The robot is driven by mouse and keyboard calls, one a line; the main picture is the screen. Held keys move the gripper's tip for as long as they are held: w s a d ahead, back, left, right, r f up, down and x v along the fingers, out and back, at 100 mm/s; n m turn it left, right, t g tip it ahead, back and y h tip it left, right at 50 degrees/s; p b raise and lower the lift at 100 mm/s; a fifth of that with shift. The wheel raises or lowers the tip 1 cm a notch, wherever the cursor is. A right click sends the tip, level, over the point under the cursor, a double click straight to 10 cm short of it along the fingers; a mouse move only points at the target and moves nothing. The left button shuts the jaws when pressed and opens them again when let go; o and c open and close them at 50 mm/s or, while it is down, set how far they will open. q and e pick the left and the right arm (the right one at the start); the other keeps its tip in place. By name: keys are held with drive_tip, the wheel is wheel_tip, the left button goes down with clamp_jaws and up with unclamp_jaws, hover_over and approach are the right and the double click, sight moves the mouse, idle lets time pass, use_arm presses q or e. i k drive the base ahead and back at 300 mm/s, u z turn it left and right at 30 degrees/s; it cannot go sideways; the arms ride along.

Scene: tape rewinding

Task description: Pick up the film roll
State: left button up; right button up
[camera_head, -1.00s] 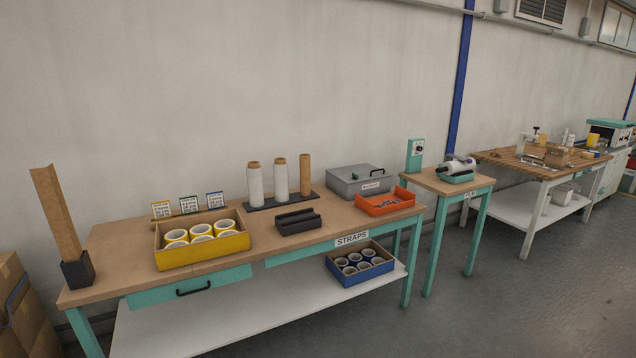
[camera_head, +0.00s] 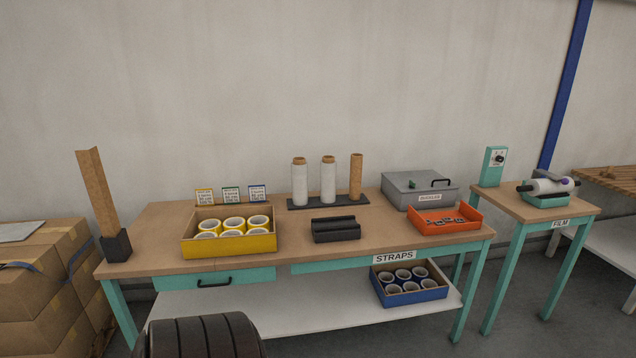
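Two white film rolls stand upright on a dark base (camera_head: 327,203) at the back of the long table, a left one (camera_head: 300,184) and a middle one (camera_head: 328,183). A bare brown tube (camera_head: 356,178) stands on the same base at their right. Another white roll (camera_head: 550,186) lies sideways on a teal holder (camera_head: 546,201) on the small table with the FILM label. Neither gripper is in view. A dark ribbed part at the bottom edge appears to be mine.
The long table (camera_head: 160,225) carries a yellow box (camera_head: 231,245) of tape rolls, a black cradle (camera_head: 336,230), an orange tray (camera_head: 444,227) and a grey lidded box (camera_head: 419,191). A cardboard post (camera_head: 97,195) stands at its left end. Cartons (camera_head: 40,290) stack further left.

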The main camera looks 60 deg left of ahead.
sight(299, 167)
drive_tip(key=u, duration=0.3)
drive_tip(key=i, duration=0.75)
drive_tip(key=u, duration=0.95)
drive_tip(key=i, duration=0.5)
drive_tip(key=u, duration=0.55)
